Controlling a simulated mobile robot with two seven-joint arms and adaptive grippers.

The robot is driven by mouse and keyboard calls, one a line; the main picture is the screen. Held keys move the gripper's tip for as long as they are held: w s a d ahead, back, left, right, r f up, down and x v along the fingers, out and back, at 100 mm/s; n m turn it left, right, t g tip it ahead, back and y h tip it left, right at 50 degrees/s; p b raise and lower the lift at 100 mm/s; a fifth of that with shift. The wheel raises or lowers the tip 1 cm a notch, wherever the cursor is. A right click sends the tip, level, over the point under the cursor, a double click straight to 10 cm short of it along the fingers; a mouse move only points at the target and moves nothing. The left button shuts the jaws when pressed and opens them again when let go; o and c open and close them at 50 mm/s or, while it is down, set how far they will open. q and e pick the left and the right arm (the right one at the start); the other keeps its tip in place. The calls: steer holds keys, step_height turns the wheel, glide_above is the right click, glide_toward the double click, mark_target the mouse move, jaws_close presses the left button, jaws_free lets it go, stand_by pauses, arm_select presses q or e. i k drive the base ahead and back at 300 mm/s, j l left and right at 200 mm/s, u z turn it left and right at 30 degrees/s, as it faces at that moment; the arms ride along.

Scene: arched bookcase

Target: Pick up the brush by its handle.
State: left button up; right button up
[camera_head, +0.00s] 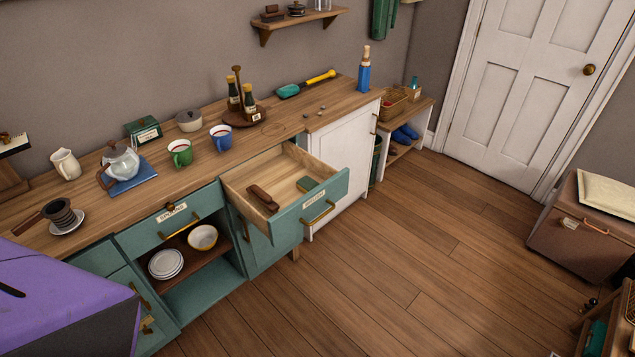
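A long tool with a yellow-and-black handle (321,77) and a teal head (288,91) lies on the wooden counter near the wall. It may be the brush, but I cannot make out bristles. A brown, elongated object (262,197) lies in the open drawer (338,184) and may also be a brush; its details are too small to tell. A green block-like object (307,183) lies in the same drawer, to its right. Neither of my grippers is in view, and nothing is seen touching these objects.
The drawer juts out over the floor. The wooden floor (410,240) is clear towards the white door (535,80).

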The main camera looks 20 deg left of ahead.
mark_target(261, 197)
steer(key=i+j, duration=0.2)
steer(key=i, duration=0.2)
steer(key=i+j+u, duration=0.1)
steer(key=i, duration=0.35)
